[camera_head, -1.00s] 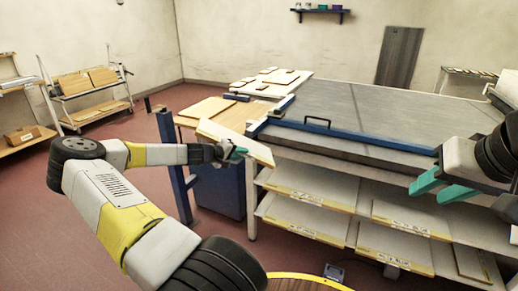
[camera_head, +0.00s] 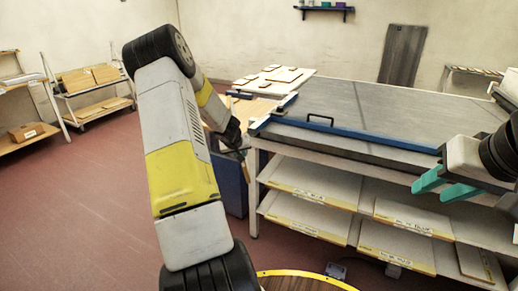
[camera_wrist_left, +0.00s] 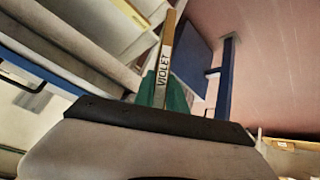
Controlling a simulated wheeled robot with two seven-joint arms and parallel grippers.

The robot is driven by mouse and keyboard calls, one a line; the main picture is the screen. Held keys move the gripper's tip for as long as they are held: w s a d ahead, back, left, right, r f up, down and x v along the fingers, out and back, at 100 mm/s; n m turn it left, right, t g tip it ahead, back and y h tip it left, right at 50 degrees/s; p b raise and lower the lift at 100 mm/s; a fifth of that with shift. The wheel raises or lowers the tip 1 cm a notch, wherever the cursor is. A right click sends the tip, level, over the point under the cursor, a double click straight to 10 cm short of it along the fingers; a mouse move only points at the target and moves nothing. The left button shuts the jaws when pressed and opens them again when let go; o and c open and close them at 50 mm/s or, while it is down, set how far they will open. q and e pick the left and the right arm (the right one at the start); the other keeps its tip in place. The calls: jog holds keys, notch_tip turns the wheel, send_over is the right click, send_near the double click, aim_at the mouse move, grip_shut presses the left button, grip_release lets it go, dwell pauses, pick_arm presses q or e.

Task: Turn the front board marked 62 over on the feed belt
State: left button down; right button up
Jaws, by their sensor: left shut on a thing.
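My left gripper (camera_wrist_left: 163,93) is shut on a board (camera_wrist_left: 168,45), which shows edge-on in the left wrist view. The board's narrow edge carries a white label reading VIOLET; I cannot read a 62 on it. In the head view my left arm hides most of this gripper and board beside the front left corner of the grey-topped bench. Tan boards (camera_head: 252,106) lie behind my left arm, partly hidden, on what looks like the feed belt. My right gripper (camera_head: 446,186) is open and empty at the right, in front of the bench.
The grey-topped bench (camera_head: 375,110) has a blue front rail with a black handle. Shelves below hold several labelled boards (camera_head: 310,182). A white table with small boards (camera_head: 295,73) stands behind. A cart with boards (camera_head: 92,78) is at the left. Red floor is open there.

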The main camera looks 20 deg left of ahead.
pick_arm(q)
jog(key=y, duration=0.1)
jog(key=m+g+y, duration=0.1)
jog(key=y, duration=0.1)
jog(key=shift+a+m+g+y, duration=0.15)
jog(key=shift+m+g+y, duration=0.15)
jog(key=m+y, duration=0.2)
jog(key=y, duration=0.2)
jog(key=a+r+m+g+y, duration=0.1)
jog(key=m+y, duration=0.1)
jog(key=y, duration=0.2)
jog(key=s+a+r+m+g+y, duration=0.1)
jog(key=m+y, duration=0.2)
jog(key=y, duration=0.1)
jog(key=shift+s+r, duration=0.1)
